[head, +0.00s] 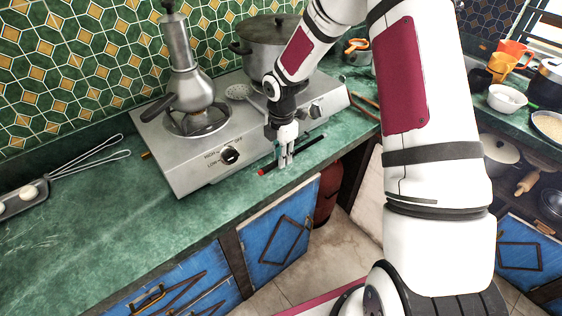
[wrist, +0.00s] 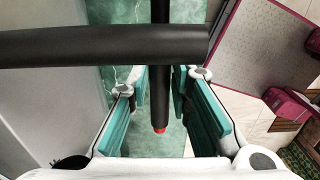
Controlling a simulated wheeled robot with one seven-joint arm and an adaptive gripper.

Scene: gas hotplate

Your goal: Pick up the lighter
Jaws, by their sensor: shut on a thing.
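The lighter (head: 310,143) is a thin black rod with a red end, at the front edge of the green counter, in front of the hotplate. My gripper (head: 285,161) points down over it and is shut on its middle stretch; the red end sticks out on the left. In the wrist view the lighter (wrist: 160,100) runs lengthwise between the teal finger pads of my gripper (wrist: 162,82), red end towards the camera. A dark bar crosses close to the camera and hides part of it. Whether the lighter touches the counter is unclear.
The steel gas hotplate (head: 185,172) stands just behind, with a moka pot (head: 194,90) on the left burner and a lidded pot (head: 270,42) on the right. A whisk (head: 90,165) lies far left. The green counter (head: 110,230) is clear at front left.

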